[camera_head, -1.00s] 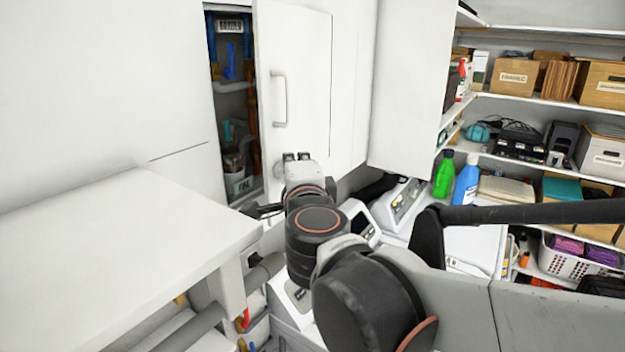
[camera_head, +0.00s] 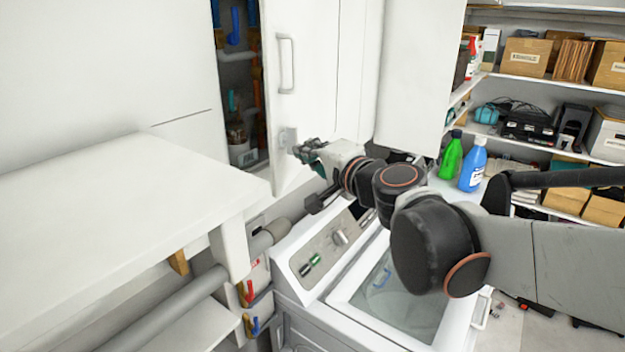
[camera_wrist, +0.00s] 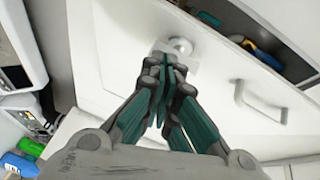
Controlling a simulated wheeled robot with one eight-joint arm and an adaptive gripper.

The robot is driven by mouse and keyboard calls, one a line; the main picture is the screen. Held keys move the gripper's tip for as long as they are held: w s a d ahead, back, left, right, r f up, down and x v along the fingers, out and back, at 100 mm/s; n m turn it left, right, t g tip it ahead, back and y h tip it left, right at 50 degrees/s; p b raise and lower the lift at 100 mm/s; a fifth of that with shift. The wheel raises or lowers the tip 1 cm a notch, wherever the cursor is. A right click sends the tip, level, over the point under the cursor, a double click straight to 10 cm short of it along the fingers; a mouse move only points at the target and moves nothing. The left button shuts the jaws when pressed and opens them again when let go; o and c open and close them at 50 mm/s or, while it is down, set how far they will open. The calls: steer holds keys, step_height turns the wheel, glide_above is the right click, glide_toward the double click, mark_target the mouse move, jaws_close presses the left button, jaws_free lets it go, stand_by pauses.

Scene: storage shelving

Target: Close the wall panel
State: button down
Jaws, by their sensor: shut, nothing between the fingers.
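The white wall panel (camera_head: 312,95) stands ajar, hinged at its right, with a dark gap along its left edge. It carries a bar handle (camera_head: 286,63) and a small round knob or latch (camera_head: 288,138) near its lower left corner. My gripper (camera_head: 303,150) is shut and empty, its tips right by that knob, in front of the panel's outer face. In the wrist view the green-padded fingertips (camera_wrist: 170,68) sit just below the knob (camera_wrist: 180,46), and the handle (camera_wrist: 260,106) is to the right. I cannot tell whether the tips touch the panel.
Pipes and blue fittings (camera_head: 233,25) show inside the cupboard behind the panel. A white worktop (camera_head: 120,215) stands at the left. A washing machine (camera_head: 335,255) lies below my arm. Green (camera_head: 451,155) and blue (camera_head: 472,166) bottles stand at the right, before loaded shelves.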

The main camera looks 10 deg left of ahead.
steer(key=d+f+n+g+y+p, duration=0.1)
steer(key=d+f+n+g+y, duration=0.1)
steer(key=d+f+g, duration=0.35)
steer(key=n+g+y+p, duration=0.3)
steer(key=g+y+p, duration=0.15)
steer(key=p, duration=0.25)
glide_toward(284, 186)
steer(key=shift+t+y, duration=0.35)
steer(key=shift+t, duration=0.05)
steer(key=p+x, duration=0.1)
steer(key=x, duration=0.1)
steer(key=p+x, duration=0.3)
steer(key=x, duration=0.1)
steer(key=shift+a+f+p, duration=0.3)
steer(key=shift+a+f, duration=0.1)
steer(key=b+x, duration=0.4)
steer(key=x, duration=0.4)
steer(key=shift+w+a, duration=0.3)
